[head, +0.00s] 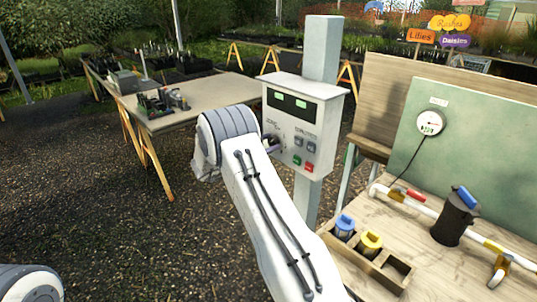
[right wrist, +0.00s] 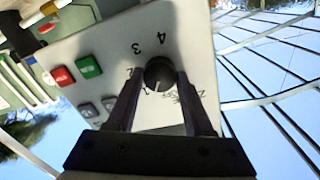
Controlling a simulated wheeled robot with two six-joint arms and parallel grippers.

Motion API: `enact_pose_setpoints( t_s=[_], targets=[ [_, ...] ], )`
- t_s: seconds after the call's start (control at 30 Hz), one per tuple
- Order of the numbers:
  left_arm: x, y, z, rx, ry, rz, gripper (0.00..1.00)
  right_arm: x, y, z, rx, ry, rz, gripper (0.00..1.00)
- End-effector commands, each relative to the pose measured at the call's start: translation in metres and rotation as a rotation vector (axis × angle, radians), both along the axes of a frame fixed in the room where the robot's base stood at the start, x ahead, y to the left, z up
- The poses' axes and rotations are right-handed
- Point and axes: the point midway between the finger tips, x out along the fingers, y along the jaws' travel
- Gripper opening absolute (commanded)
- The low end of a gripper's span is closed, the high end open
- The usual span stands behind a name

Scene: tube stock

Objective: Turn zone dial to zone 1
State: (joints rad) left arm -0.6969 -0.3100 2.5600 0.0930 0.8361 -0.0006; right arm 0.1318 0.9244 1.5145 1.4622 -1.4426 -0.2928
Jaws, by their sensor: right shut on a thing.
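The zone dial (right wrist: 160,72) is a round black knob on the front of a pale grey control box (head: 305,105). My right gripper (right wrist: 161,84) is shut on the dial, one dark finger on each side. In the head view, my right arm covers most of the dial and gripper. In the right wrist view the printed numbers 4 and 3 show upside down by the dial; other marks are partly hidden by the fingers. I cannot tell for sure which number the dial points to. My left gripper is out of view.
The box has a dark display (head: 291,103), grey buttons, and a green and a red button (head: 308,168). It hangs on a grey post (head: 322,50). A wooden bench (head: 440,265) with pipes, a black canister (head: 456,218) and a green board stands right.

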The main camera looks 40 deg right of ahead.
Motion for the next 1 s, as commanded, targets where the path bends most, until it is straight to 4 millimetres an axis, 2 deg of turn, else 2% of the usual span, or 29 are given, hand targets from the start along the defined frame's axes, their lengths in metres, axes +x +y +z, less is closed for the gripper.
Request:
enact_pose_setpoints(
  t_s=[0.03,0.1,0.4,1.0],
  targets=[
    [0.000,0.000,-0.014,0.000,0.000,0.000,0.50,0.000,0.000,-0.006,0.002,-0.040,0.000,0.00],
    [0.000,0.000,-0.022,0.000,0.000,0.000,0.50,0.000,0.001,-0.005,0.006,-0.091,0.000,0.00],
    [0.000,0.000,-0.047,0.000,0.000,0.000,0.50,-0.001,0.000,-0.003,0.018,-0.250,0.000,0.00],
    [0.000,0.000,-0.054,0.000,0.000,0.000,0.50,-0.001,0.000,0.000,0.024,-0.309,-0.001,0.00]
  ],
)
